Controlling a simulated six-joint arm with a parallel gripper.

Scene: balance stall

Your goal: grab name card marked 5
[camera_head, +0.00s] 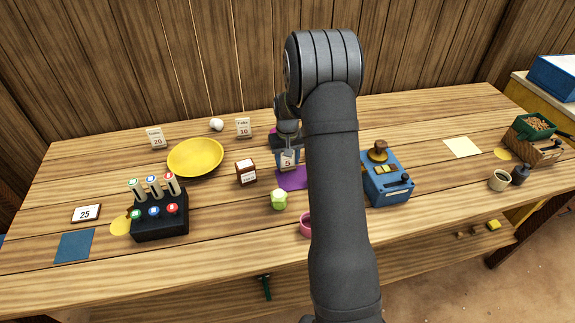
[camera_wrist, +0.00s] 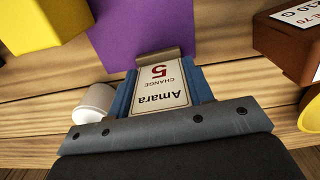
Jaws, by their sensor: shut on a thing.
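The name card marked 5 (camera_wrist: 163,83) is white with a red 5 and the words "CHANGE" and "Amara", and appears upside down in the wrist view. My gripper (camera_wrist: 160,90) is shut on it, with a blue finger on each side. In the head view the card (camera_head: 288,161) shows below my gripper (camera_head: 287,147), by the purple mat (camera_head: 293,182). I cannot tell whether it touches the surface below. Similar cards marked 10 (camera_head: 243,128) and 20 (camera_head: 156,138) stand farther back on the left.
A brown labelled box (camera_head: 246,172) and a yellow dish (camera_head: 195,157) lie to the left. A green object (camera_head: 279,199) and a pink bowl (camera_head: 305,226) are in front. A blue device (camera_head: 388,180) stands to the right. My arm hides part of the table.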

